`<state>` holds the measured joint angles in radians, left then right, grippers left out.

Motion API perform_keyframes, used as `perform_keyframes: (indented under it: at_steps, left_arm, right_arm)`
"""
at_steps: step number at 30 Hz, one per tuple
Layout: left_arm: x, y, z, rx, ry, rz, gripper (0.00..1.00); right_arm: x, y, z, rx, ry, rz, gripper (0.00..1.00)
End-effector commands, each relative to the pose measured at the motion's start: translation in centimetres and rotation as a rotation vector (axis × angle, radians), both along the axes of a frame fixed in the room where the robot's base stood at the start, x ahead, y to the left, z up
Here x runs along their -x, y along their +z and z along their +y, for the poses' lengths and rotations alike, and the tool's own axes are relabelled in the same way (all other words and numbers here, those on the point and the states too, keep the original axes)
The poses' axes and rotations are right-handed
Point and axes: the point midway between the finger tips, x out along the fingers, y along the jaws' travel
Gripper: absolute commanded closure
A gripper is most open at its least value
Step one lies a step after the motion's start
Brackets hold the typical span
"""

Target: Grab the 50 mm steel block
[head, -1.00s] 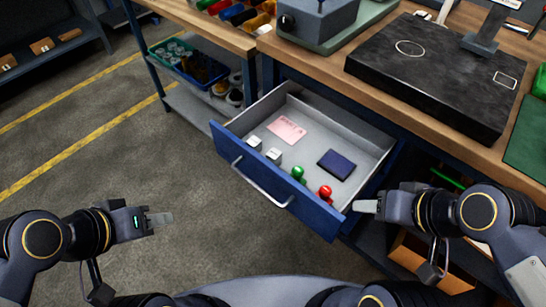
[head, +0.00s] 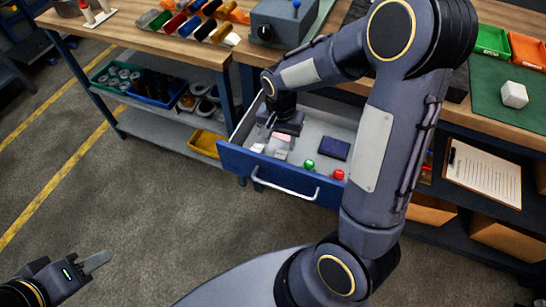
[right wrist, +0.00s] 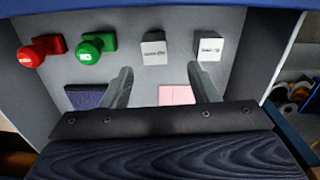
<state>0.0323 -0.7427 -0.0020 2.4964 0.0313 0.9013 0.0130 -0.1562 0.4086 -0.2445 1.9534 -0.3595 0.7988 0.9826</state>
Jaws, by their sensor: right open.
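Two small pale blocks with dark marks lie in the open drawer (head: 300,187). In the right wrist view they are a left block (right wrist: 154,48) and a right block (right wrist: 208,46); in the head view they are partly visible below my right gripper. The marks are too small to read, so I cannot tell which is 50 mm. My right gripper (right wrist: 163,86) is open and empty over the drawer, its fingertips short of the blocks in the picture. My left gripper (head: 95,263) is at the lower left, away from the drawer; its opening is unclear.
The drawer also holds a green stamp (right wrist: 95,48), a red stamp (right wrist: 42,50), a dark blue pad (right wrist: 85,97) and a pink card (right wrist: 176,95). Drawer walls surround them.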

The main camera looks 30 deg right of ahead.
Motion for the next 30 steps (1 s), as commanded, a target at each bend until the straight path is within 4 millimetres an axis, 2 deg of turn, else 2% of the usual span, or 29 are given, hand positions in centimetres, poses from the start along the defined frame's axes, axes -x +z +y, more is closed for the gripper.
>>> perform_keyframes:
  at_steps: [12, 16, 22, 30]
  left_arm:
    - [0.0, -0.5, 0.0, 0.000, 0.000, 0.000, 0.64]
    - [0.0, -0.5, 0.0, 0.000, 0.000, 0.000, 0.64]
    - [0.0, -0.5, 0.0, 0.000, 0.000, 0.000, 0.64]
    - [0.0, -0.5, 0.0, 0.000, 0.000, 0.000, 0.64]
  right_arm:
    - [0.9, -5.6, 0.0, -0.001, 0.002, 0.004, 0.45]
    - [0.9, -6.3, 0.0, -0.001, 0.003, 0.001, 0.45]
    - [0.9, -6.3, 0.0, -0.002, 0.003, 0.001, 0.45]
    - [0.9, -6.3, 0.0, -0.001, 0.003, 0.000, 0.81]
